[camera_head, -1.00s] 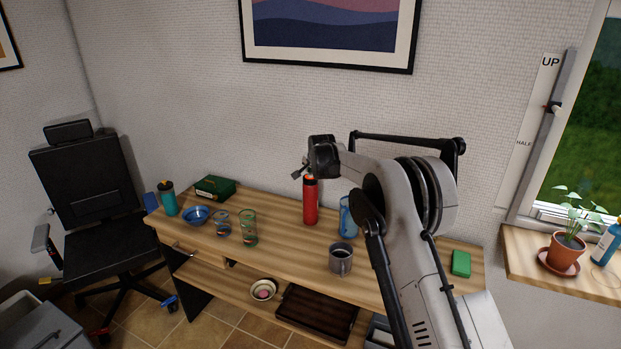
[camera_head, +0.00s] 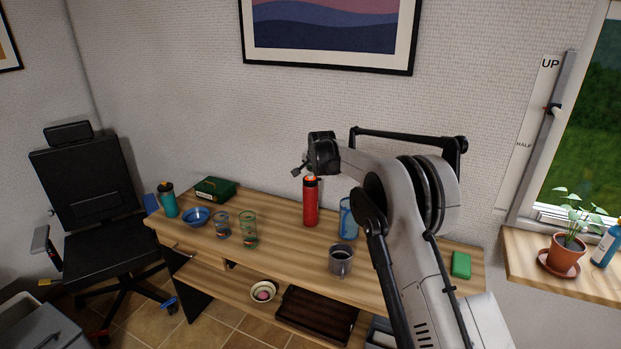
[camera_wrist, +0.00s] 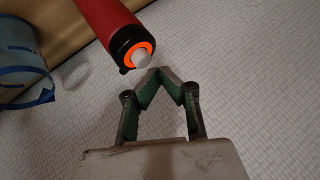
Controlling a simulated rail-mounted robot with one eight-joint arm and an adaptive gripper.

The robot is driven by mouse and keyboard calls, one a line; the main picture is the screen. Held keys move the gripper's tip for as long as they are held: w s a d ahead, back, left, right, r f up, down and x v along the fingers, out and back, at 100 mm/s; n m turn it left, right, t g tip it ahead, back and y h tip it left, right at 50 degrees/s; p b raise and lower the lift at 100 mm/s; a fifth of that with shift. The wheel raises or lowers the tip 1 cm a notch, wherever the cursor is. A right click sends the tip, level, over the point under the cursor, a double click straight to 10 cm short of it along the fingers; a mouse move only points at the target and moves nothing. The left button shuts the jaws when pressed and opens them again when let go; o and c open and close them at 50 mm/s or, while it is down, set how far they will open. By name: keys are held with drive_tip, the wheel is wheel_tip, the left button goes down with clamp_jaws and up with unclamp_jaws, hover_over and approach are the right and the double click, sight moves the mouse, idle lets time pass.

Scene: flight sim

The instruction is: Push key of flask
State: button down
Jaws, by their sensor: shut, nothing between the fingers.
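The red flask (camera_head: 311,205) stands upright on the wooden desk. In the wrist view the flask (camera_wrist: 97,14) has a black cap with an orange ring (camera_wrist: 135,51) around a pale grey key (camera_wrist: 142,59). My gripper (camera_head: 297,170) is above and just left of the flask's top in the head view. In the wrist view my gripper (camera_wrist: 157,72) is shut and empty, its fingertips meeting close to the key. I cannot tell whether the fingertips touch it.
A blue glass (camera_head: 348,218) and a grey mug (camera_head: 341,261) stand right of the flask. The wall is close behind.

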sight(311, 175)
drive_tip(key=shift+r+p, duration=0.65)
drive_tip(key=shift+r, duration=2.05)
drive_tip(key=shift+s+d+r, duration=0.1)
drive_tip(key=shift+d+r, duration=0.05)
drive_tip(key=s+d+r+n+b, duration=0.1)
drive_tip(key=s+d+r+b, duration=0.1)
drive_tip(key=s+d+r, duration=1)
drive_tip(key=s+d+r+n+h+b, duration=0.15)
drive_tip(key=s+d, duration=0.25)
drive_tip(key=s, duration=0.6)
drive_tip(key=s+d+r, duration=0.3)
drive_tip(key=s+d, duration=0.1)
drive_tip(key=s, duration=0.5)
drive_tip(key=s+d+f+n+g+b, duration=0.1)
drive_tip(key=s+d+f, duration=0.15)
drive_tip(key=s, duration=0.75)
drive_tip(key=s+d+f+n, duration=0.15)
drive_tip(key=s+d, duration=0.25)
drive_tip(key=s, duration=0.6)
drive_tip(key=s+d+f, duration=0.1)
drive_tip(key=s+f, duration=0.5)
drive_tip(key=s, duration=0.2)
drive_tip(key=s+d+f+h+b, duration=0.1)
drive_tip(key=s+d+f, duration=0.1)
drive_tip(key=s+f, duration=0.3)
drive_tip(key=s, duration=0.3)
drive_tip(key=shift+f+n+g, duration=0.3)
drive_tip(key=shift+f+g, duration=0.1)
